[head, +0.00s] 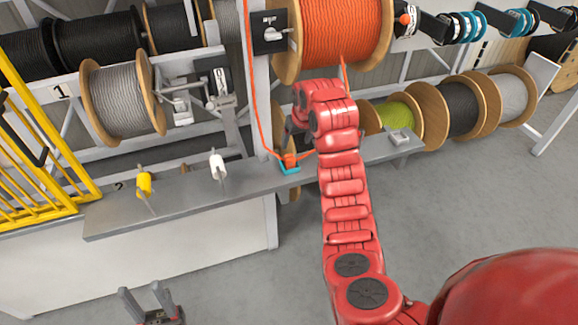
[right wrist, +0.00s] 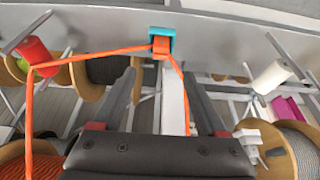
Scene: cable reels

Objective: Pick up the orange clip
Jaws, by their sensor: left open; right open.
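The small orange clip (head: 290,159) sits at a teal holder (head: 289,169) on the edge of the grey shelf. Orange cable runs up from it toward the orange reel. In the right wrist view the orange clip (right wrist: 161,46) shows under the teal holder (right wrist: 162,31), ahead of and between my right fingers. My right gripper (right wrist: 160,78) is open and empty, apart from the clip; in the head view it is partly hidden by my arm. My left gripper (head: 142,300) is open and empty at the bottom left, low and away from the shelf.
The orange cable reel (head: 340,35) hangs above. The grey shelf (head: 225,190) also carries a yellow spool (head: 144,184) and a white spool (head: 217,165). A yellow rack (head: 40,150) stands at left. Orange cable (right wrist: 90,58) spans the right wrist view. Floor at right is clear.

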